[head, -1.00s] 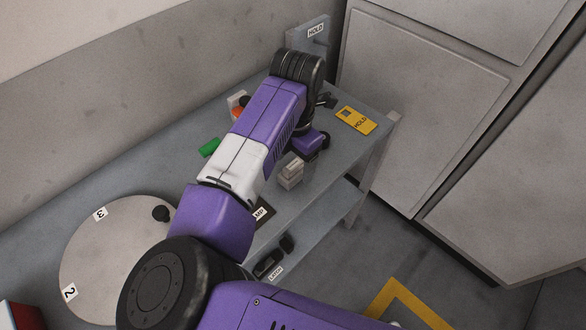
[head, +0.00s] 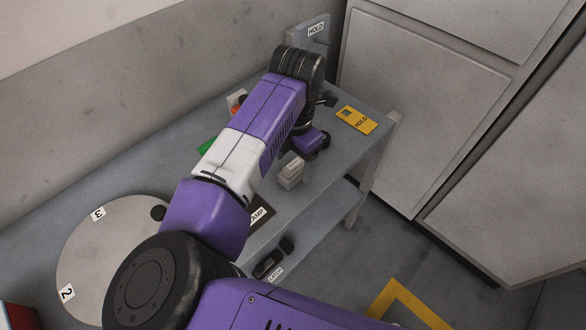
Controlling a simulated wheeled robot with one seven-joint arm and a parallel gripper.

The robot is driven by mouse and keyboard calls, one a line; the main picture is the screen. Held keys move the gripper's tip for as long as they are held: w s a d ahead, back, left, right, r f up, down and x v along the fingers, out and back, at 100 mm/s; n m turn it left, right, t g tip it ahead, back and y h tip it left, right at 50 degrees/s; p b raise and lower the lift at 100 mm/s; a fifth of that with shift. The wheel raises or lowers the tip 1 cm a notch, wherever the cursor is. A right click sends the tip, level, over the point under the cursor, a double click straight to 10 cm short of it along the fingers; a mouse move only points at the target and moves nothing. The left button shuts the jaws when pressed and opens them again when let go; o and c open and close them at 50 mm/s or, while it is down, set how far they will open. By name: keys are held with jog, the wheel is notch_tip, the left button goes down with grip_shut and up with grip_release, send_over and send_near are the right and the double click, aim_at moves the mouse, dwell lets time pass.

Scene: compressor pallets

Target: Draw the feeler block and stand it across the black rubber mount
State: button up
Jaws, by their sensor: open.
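My arm reaches over the grey bench from the lower middle, and its wrist is low over the bench's right part. The gripper fingers are hidden behind the wrist. A small pale block (head: 290,172) stands on the bench just left of and in front of the wrist. I cannot tell if it is the feeler block. An orange and white item (head: 236,99) shows partly behind the forearm. A dark item (head: 328,99) is right of the arm. I cannot make out the black rubber mount for certain.
A yellow HOLD card (head: 356,120) lies at the bench's right end. A grey HOLD box (head: 309,37) stands behind. A round numbered plate (head: 90,260) and a green item (head: 206,146) are at left. Dark parts (head: 268,264) lie on the lower shelf by the LATCH label.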

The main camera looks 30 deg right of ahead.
aim_at(294, 164)
jog(key=shift+c, duration=0.4)
grip_shut()
dwell(0.9)
jog(key=shift+r, duration=0.1)
jog(key=shift+s+r+p, duration=0.1)
jog(key=shift+r+p, duration=1.15)
jog(key=shift+r, duration=1.7)
jog(key=shift+d+r, duration=0.1)
jog(key=shift+r, duration=0.15)
